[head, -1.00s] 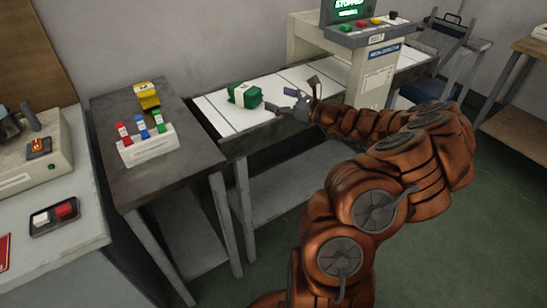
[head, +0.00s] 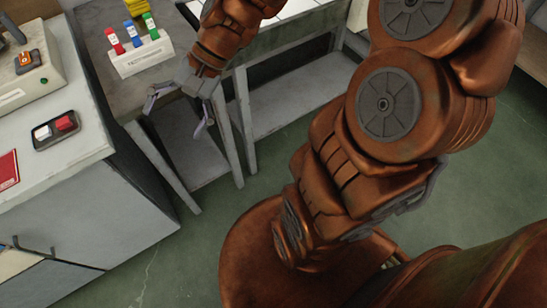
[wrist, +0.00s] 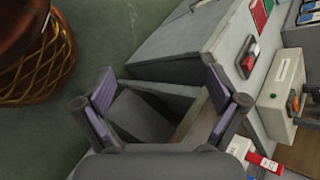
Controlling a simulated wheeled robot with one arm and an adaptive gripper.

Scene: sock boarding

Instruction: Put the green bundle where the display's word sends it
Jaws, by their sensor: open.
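My gripper (head: 177,115) is open and empty. Only a strip of the white-topped conveyor (head: 291,9) shows at the top of the head view, partly behind my arm.
A box with white and red buttons (head: 55,129) sits on the grey cabinet (head: 85,215) beside a beige machine (head: 28,75). Green floor lies open below.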

